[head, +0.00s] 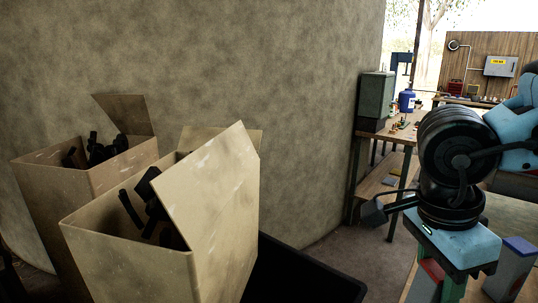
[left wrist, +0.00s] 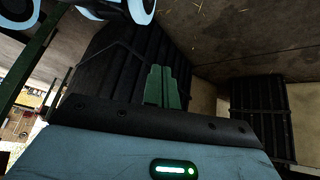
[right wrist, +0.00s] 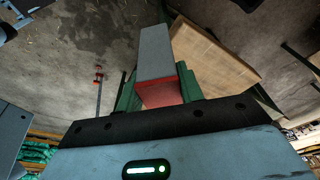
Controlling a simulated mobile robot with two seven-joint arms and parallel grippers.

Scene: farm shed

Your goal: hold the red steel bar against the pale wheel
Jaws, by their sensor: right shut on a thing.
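The red steel bar (right wrist: 160,94) is in my right gripper (right wrist: 159,92), between its green fingers; its red side and a grey face show in the right wrist view. In the head view my right gripper (head: 440,284) points down at the lower right, with a bit of red between its fingers. My left gripper (left wrist: 164,86) shows only in the left wrist view; its green fingers are together and empty. I cannot make out the pale wheel in any view.
Two open cardboard boxes (head: 125,265) with dark pieces inside stand at the left. A workbench (head: 400,135) with tools is by the wall. A blue-topped grey thing (head: 515,264) is beside my right gripper. Dark ribbed panels (left wrist: 115,60) are beyond my left gripper. A tan board (right wrist: 215,62) lies beyond the bar.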

